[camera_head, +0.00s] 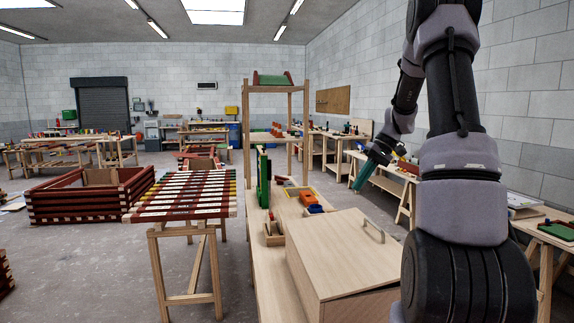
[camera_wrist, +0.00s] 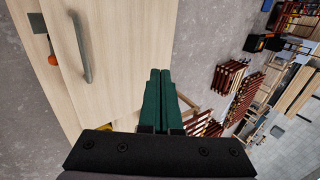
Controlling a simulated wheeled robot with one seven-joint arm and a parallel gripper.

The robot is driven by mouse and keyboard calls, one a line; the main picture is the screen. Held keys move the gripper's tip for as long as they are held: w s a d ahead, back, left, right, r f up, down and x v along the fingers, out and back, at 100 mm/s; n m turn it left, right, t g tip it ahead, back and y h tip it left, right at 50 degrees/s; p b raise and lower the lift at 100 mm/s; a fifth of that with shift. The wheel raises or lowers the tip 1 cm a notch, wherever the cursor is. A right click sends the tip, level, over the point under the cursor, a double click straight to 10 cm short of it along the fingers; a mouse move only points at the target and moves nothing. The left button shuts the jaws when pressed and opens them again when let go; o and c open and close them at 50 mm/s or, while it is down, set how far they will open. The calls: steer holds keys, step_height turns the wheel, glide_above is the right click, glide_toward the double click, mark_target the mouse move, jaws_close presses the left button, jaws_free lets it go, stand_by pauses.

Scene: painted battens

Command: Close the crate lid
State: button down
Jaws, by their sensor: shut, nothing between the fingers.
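The crate (camera_head: 305,277) is a pale wooden box on the workbench at the lower middle of the head view. In the wrist view the lid (camera_wrist: 125,45) and handle (camera_wrist: 81,48) fill the upper left. My gripper (camera_head: 357,187) has green fingers, shut and empty, beyond and above the lid, apart from the handle. The fingers (camera_wrist: 160,73) also show in the wrist view.
The workbench (camera_head: 265,270) holds a small wooden tray, an orange block (camera_head: 307,198), a blue block (camera_head: 315,209) and a green upright panel (camera_head: 263,180). A trestle with red and white battens (camera_head: 185,195) stands to the left.

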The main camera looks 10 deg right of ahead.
steer(key=d+f+y, duration=0.2)
steer(key=d+f, duration=0.1)
steer(key=d+f+y, duration=0.1)
steer(key=d+f, duration=0.2)
steer(key=f, duration=0.1)
steer(key=shift+d+f+y, duration=0.2)
steer(key=shift+f+y, duration=0.1)
steer(key=shift+y, duration=0.1)
steer(key=d+f, duration=0.1)
steer(key=f, duration=0.1)
steer(key=d+f+y, duration=0.1)
steer(key=f, duration=0.1)
steer(key=f+y, duration=0.1)
steer(key=f, duration=0.1)
steer(key=shift+d+f, duration=0.35)
steer(key=shift+d, duration=0.05)
steer(key=shift+d+f, duration=0.15)
steer(key=shift+f, duration=0.4)
steer(key=shift+d+f, duration=0.15)
steer(key=shift+f, duration=0.35)
